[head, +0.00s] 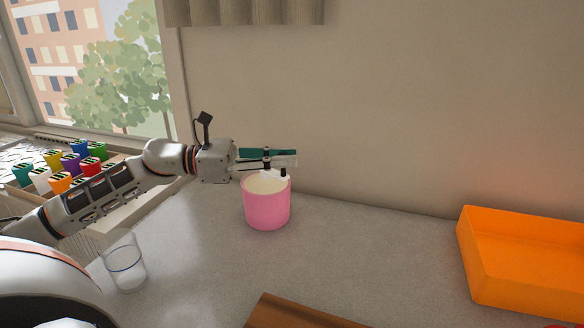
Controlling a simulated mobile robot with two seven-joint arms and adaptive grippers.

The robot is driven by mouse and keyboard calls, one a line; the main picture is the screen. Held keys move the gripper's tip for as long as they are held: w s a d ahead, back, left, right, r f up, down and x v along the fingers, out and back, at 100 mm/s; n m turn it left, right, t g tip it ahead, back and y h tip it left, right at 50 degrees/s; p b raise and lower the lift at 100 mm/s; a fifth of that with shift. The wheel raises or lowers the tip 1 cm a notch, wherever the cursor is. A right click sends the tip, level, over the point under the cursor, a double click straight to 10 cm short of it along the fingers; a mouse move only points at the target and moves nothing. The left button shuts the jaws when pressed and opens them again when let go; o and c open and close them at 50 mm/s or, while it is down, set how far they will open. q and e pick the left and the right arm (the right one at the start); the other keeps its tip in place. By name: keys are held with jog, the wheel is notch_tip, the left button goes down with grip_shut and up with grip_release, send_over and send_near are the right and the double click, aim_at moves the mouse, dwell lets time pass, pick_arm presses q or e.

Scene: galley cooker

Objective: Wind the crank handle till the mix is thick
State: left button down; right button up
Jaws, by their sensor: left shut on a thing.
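A pink pot (267,210) stands upright on the counter, with a pale cream mix (262,185) inside, close to the rim. White and black parts of the crank handle (283,173) show over the pot's right side. My left gripper (268,157) reaches in from the left above the pot and is shut on the crank handle. The gripper and a teal bar hide much of the handle and the grip point. How thick the mix is cannot be told. My right gripper is not in view.
A clear glass (125,265) stands at the front left below my left arm. An orange tray (520,285) is at the right. A brown board (295,314) lies at the front edge. The counter right of the pot is clear.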

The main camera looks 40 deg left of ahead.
pick_arm(q)
jog(key=shift+s+f+m+g+h+b, duration=0.15)
jog(key=shift+s+m+g+h+b, duration=0.15)
jog(key=shift+m+g+h+b, duration=0.55)
jog(key=shift+s+g+b, duration=0.15)
jog(key=shift+g+b, duration=0.2)
jog(key=shift+b, duration=0.05)
jog(key=shift+r, duration=0.2)
jog(key=c, duration=1.9)
grip_release()
jog(key=shift+s, duration=0.1)
jog(key=shift+a, duration=0.1)
jog(key=v, duration=1.2)
